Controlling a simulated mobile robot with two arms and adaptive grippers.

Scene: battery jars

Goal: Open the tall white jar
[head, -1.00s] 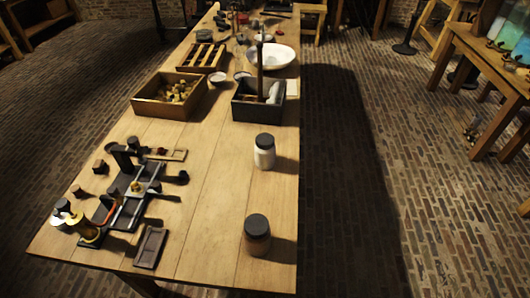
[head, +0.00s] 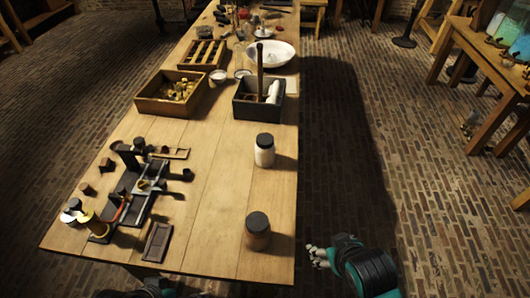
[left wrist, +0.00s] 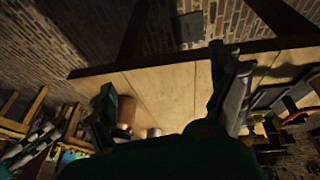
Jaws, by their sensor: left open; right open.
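The white jar (head: 264,155) stands upright on the right side of the table, with its black lid (head: 265,140) on. A second jar with brown contents (head: 258,238) and a dark lid stands nearer, at the front right. My right gripper (head: 318,257) is open and empty, right of the table's edge and beside the brown jar, apart from it. My left gripper (left wrist: 163,70) is open in the left wrist view, with bare table between its fingers. A brown cylinder beside one finger is partly hidden there. In the head view only part of my left arm shows at the bottom edge.
A dark metal apparatus (head: 130,198) and a small dark tray (head: 157,241) occupy the table's left front. A wooden box (head: 150,106), a dark box (head: 245,112) and a white bowl (head: 270,54) stand farther back. The table between apparatus and jars is clear.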

